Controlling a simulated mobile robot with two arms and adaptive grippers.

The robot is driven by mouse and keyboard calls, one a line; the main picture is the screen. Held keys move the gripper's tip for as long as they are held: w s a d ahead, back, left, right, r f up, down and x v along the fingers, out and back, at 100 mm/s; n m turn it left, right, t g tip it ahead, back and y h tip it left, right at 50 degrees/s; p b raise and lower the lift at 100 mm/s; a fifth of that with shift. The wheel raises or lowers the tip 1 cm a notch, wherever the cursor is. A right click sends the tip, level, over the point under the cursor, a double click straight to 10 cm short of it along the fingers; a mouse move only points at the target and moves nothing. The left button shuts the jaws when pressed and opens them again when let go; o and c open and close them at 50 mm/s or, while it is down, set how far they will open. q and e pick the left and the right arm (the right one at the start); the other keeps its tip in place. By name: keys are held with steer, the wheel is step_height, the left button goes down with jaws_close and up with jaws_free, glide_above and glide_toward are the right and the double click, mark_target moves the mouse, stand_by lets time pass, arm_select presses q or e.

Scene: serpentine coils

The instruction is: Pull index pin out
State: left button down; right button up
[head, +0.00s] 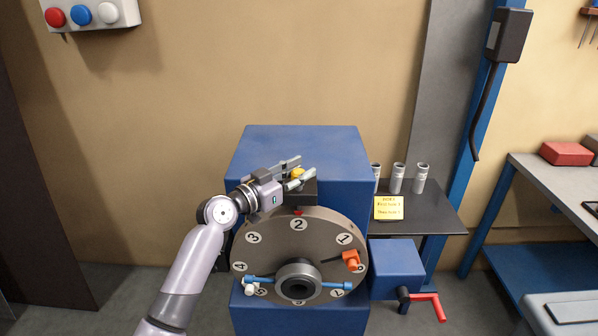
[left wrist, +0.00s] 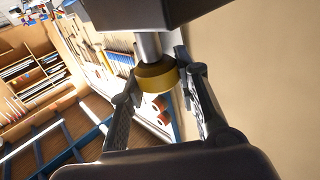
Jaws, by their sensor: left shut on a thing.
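The index pin (head: 298,173) shows as a yellow knob above the numbered disc (head: 263,225), by a dark block on the blue machine. In the left wrist view its yellow knob (left wrist: 158,76) sits on a bright metal shaft that runs up to a dark block. My left gripper (head: 302,172) comes in from the left and is shut on the knob, with one finger on each side of it. The shaft is hidden in the head view. My right gripper is not in view.
The disc carries number marks, a blue bar (head: 260,280) and an orange clamp (head: 351,260). A red-handled crank (head: 428,300) stands at lower right. Several metal cylinders (head: 397,178) and a yellow note (head: 388,208) are on a dark shelf to the right. A button box (head: 85,14) hangs at upper left.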

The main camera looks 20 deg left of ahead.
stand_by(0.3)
arm_select(q)
step_height(320, 180, up, 3)
steer(key=shift+f+p, duration=0.15)
steer(key=shift+p, duration=0.25)
steer(key=c, duration=1.2)
jaws_free()
steer(key=shift+s+a, duration=0.2)
steer(key=shift+s, duration=0.05)
steer(key=v, duration=1.1)
steer(key=shift+s, duration=0.2)
